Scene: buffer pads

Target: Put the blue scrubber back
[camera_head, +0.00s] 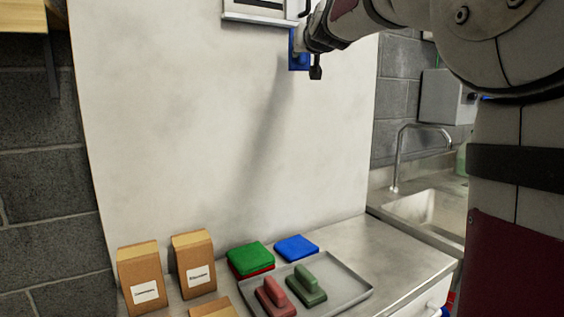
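The blue scrubber (294,59) is high up at the top of the head view, in front of or against the white board; I cannot tell if it touches. My gripper (313,58) is at it and appears shut on it, with the fingers covering most of the scrubber and its handle. Below, a grey metal tray (346,291) lies on the counter. A red scrubber (275,297) and a green scrubber (306,285) stand side by side in it, handles up. The tray's right part is bare.
A blue pad (297,247) lies behind the tray, beside a green pad (250,257) stacked on a red one. Brown labelled bags (194,265) stand at the left. The white board (180,130) rises behind the counter (405,262). A sink with a tap (398,155) is at the right.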

